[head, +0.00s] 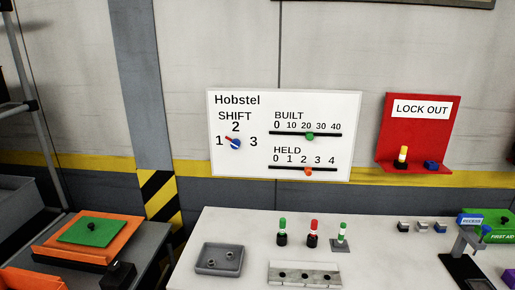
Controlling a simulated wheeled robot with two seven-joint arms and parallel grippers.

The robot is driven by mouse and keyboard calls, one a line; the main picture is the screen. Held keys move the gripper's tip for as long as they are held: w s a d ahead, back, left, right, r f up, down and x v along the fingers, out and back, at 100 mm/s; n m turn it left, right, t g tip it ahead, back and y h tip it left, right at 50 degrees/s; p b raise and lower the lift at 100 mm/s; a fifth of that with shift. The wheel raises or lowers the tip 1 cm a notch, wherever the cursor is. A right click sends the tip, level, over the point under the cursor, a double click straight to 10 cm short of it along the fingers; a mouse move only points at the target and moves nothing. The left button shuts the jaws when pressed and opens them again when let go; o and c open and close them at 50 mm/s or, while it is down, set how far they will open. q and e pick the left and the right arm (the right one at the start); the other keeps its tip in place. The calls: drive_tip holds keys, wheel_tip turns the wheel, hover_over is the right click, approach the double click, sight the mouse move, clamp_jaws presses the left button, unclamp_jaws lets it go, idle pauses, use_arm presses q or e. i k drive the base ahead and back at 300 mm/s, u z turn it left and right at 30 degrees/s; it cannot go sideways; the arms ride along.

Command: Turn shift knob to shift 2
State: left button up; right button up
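The shift knob (235,143) is a small blue round knob with a red pointer. It sits under the word SHIFT on the white Hobstel board (285,180) on the wall. Its red pointer aims left and slightly up, toward the 1. The 2 stands above the knob and the 3 to its right. Neither of my grippers shows in the head view.
A white table (225,222) stands below the board, with a grey tray (219,258), several small colored-top pegs and a metal block (304,274). A red lock out board (420,140) hangs to the right. An orange box (88,238) sits at the left.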

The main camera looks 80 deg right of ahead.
sight(235, 143)
drive_tip(key=z, duration=2.1)
